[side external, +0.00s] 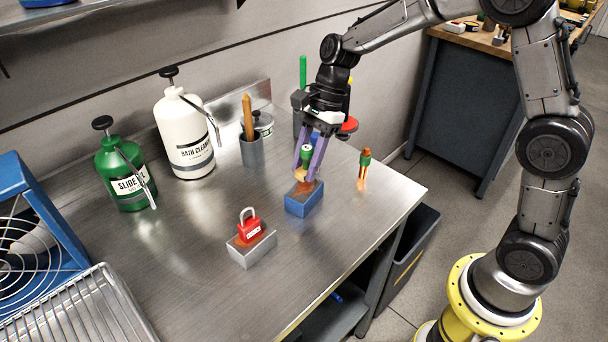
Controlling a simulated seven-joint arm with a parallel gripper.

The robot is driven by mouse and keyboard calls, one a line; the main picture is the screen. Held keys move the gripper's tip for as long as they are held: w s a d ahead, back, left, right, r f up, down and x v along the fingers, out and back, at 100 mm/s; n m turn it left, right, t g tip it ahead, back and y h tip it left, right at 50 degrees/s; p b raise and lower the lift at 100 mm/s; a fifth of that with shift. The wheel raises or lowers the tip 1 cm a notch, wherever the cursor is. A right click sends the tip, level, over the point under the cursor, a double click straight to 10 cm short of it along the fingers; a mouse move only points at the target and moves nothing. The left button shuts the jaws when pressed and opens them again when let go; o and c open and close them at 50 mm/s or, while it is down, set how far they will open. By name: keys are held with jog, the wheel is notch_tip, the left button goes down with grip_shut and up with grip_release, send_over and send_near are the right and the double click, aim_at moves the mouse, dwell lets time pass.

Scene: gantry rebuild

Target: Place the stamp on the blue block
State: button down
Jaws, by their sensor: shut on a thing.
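The blue block (297,207) stands on the metal table near the middle, with a brown top face. My gripper (310,172) points down over it, its purple fingers shut on the stamp (305,153). The stamp has a green and white upper part and a tan lower part. It is roughly upright over the block's top, partly hidden by the fingers. I cannot tell whether its lower end touches the block.
A grey block (252,256) with a red padlock (250,229) stands front left. A green and orange item (364,166) stands at right. A grey cup (252,152), white bottle (186,140) and green bottle (124,178) are behind. A wire rack (85,310) is front left.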

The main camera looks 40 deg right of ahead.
aim_at(304, 176)
jog(key=shift+w+a+f, duration=0.1)
jog(key=shift+w+f, duration=0.05)
jog(key=shift+f, duration=0.8)
jog(key=shift+w+f, duration=0.1)
jog(key=shift+f, duration=0.8)
jog(key=shift+f, duration=0.15)
jog(key=c, duration=0.5)
grip_release()
jog(key=shift+c, duration=0.2)
jog(key=v, duration=1.2)
jog(key=shift+r, duration=0.3)
